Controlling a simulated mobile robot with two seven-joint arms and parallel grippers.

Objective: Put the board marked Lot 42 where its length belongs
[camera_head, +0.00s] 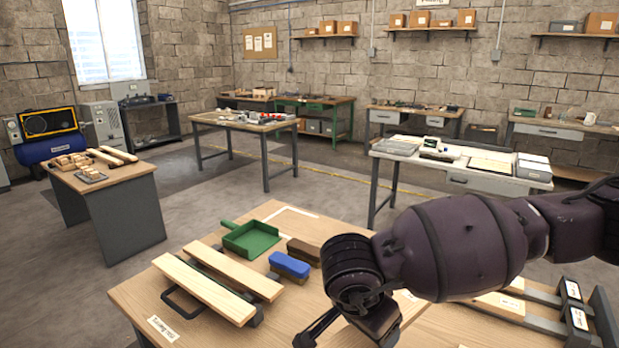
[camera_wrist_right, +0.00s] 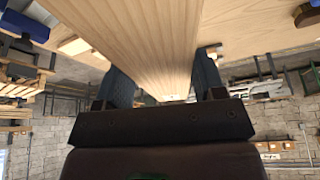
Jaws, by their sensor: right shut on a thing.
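My right gripper (camera_head: 348,333) hangs over the near table in the head view, its fingertips partly cut off by the lower edge. In the right wrist view the gripper (camera_wrist_right: 163,82) is shut on a pale wooden board (camera_wrist_right: 150,40), with a finger on each side of it. No marking can be read on this board. Labelled dark bays (camera_head: 573,320) stand at the lower right of the head view, with pale boards (camera_head: 497,305) beside them. My left gripper is not in view.
Two pale boards (camera_head: 205,289) lie on dark supports at the table's left, near a label (camera_head: 162,328). A green dustpan (camera_head: 251,239), a blue brush (camera_head: 289,265) and a brown block (camera_head: 303,251) lie between them and my arm. Other worktables stand beyond.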

